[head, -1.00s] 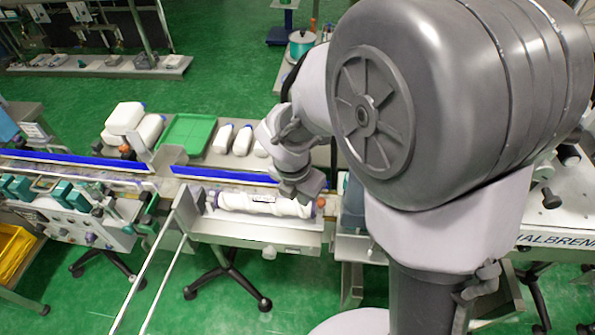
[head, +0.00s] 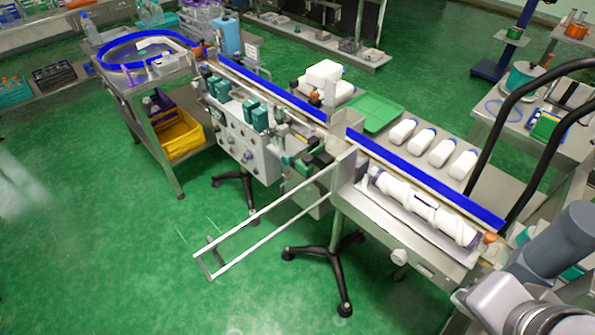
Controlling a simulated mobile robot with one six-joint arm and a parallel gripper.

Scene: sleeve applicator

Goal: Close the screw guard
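The white screw (head: 425,208) lies lengthwise in the tray beside the conveyor, right of centre, and it is uncovered. A frame of pale rails (head: 262,236), which looks like the screw guard, stands swung out from the machine towards the lower left. Its inner end meets an upright plate (head: 343,172) at the left end of the screw, and its outer end hangs over the floor, well apart from the screw. Parts of my arm show in the lower right corner. My gripper's fingers are not in view.
A blue-edged conveyor (head: 425,178) runs behind the screw, with several white bottles (head: 440,152) and a green tray (head: 372,112) beyond. Black stand legs (head: 335,262) stand under the machine. The green floor at lower left is clear.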

